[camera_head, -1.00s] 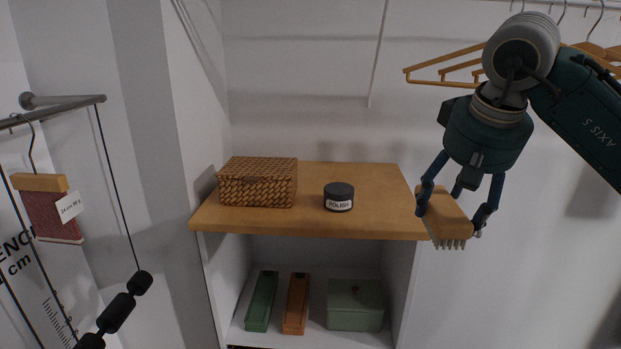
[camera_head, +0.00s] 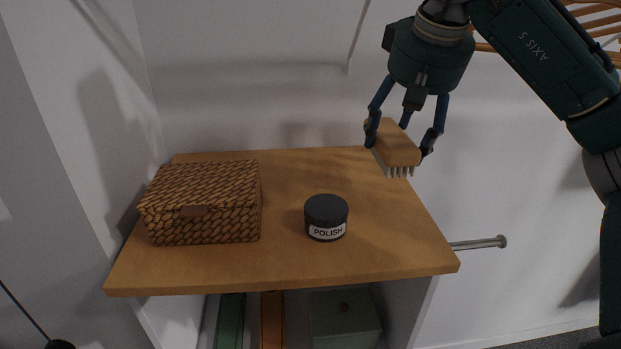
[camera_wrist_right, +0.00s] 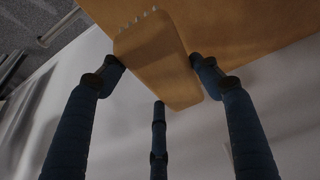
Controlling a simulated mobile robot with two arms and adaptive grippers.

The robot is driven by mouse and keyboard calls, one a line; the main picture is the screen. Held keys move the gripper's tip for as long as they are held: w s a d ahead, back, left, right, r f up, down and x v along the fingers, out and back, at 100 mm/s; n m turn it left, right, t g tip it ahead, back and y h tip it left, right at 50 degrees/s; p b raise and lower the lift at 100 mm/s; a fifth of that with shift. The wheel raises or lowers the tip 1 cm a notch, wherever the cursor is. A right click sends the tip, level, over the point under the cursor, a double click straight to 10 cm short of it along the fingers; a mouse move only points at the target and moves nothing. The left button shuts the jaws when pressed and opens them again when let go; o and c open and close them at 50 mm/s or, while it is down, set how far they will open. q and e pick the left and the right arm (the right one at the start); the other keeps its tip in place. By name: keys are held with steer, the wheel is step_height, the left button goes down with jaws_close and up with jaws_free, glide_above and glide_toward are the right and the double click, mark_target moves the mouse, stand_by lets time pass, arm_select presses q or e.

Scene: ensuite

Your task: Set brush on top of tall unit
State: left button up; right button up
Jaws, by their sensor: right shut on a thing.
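The brush (camera_head: 396,146) has a wooden back and pale bristles pointing down. My right gripper (camera_head: 402,143) is shut on it and holds it up at the right rear of the tall unit's wooden top (camera_head: 290,262). In the right wrist view the brush (camera_wrist_right: 158,62) lies between the fingers of my right gripper (camera_wrist_right: 155,70), with the wooden top (camera_wrist_right: 235,30) beyond it. Whether the bristles touch the top cannot be told; the brush looks raised. My left gripper is not in view.
A woven basket (camera_head: 203,203) stands on the top's left side and a black polish jar (camera_head: 326,217) near its middle. The right part of the top is bare. Boxes (camera_head: 343,318) sit on the shelf below. A metal rail (camera_head: 478,244) is at the right.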

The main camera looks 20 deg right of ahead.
mark_target(399, 168)
steer(key=shift+s+f, duration=0.3)
steer(key=shift+s, duration=0.2)
steer(key=shift+s+f, duration=0.25)
steer(key=shift+s, duration=0.2)
steer(key=f+b, duration=0.1)
steer(key=f, duration=0.2)
steer(key=shift+s, duration=0.2)
steer(key=shift+x, duration=1.05)
step_height(399, 168, down, 3)
steer(key=shift+r+p, duration=0.15)
steer(key=shift+p, duration=0.45)
steer(key=shift+s+f, duration=0.1)
steer(key=shift+f, duration=0.3)
steer(key=o, duration=0.8)
steer(key=shift+a+f, duration=0.1)
steer(key=o, duration=0.4)
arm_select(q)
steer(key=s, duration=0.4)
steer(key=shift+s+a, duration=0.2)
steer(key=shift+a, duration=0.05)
